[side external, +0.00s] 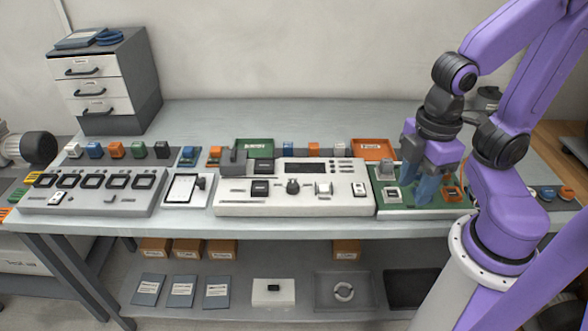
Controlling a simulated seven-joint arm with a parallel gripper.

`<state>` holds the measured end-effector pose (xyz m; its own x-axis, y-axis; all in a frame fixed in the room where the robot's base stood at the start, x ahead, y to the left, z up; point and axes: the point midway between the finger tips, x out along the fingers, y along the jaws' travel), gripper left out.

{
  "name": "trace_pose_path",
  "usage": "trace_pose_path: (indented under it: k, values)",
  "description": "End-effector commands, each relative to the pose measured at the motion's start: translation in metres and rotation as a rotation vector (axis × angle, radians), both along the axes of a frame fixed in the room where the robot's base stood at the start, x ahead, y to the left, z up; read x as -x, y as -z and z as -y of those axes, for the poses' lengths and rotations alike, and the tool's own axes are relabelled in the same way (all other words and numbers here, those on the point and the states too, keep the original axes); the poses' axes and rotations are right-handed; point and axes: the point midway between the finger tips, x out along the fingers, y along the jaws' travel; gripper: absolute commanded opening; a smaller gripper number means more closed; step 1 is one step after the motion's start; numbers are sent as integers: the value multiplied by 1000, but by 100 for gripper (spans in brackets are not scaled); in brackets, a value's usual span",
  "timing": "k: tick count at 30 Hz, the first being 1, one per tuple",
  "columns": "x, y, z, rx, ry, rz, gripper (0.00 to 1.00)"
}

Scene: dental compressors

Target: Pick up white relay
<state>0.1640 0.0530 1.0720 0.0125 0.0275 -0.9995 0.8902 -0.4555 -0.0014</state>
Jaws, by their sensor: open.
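My gripper (418,190) hangs at the right over a green board (385,213), fingers pointing down. It is open, and nothing shows clearly between its fingers. A small white block (340,149) that looks like a relay stands in the back row, left of the gripper and beside the orange tray. Another white block (73,150) stands at the far left end of the row. The fingers and arm hide part of the board.
Coloured blocks, including a green one (137,150), line the back row. A green tray (255,147) and an orange tray (373,149) lie behind the white test console (240,205). A grey multi-socket unit (90,200) is at left.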

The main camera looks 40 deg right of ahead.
Motion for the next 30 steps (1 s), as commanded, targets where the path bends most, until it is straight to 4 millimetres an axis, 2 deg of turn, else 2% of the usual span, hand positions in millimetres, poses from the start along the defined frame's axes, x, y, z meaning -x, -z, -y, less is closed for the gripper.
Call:
trace_pose_path:
  k: [9,10,12,22,26,30]
  values:
    - [0,0,0,0,0,0,43]
    - [0,0,0,0,0,0,46]
    - [0,0,0,0,0,0,62]
    - [-4,0,-1,0,20,-1,62]
    - [-22,-3,-5,3,119,-2,62]
    - [-58,-6,-8,4,313,-6,62]
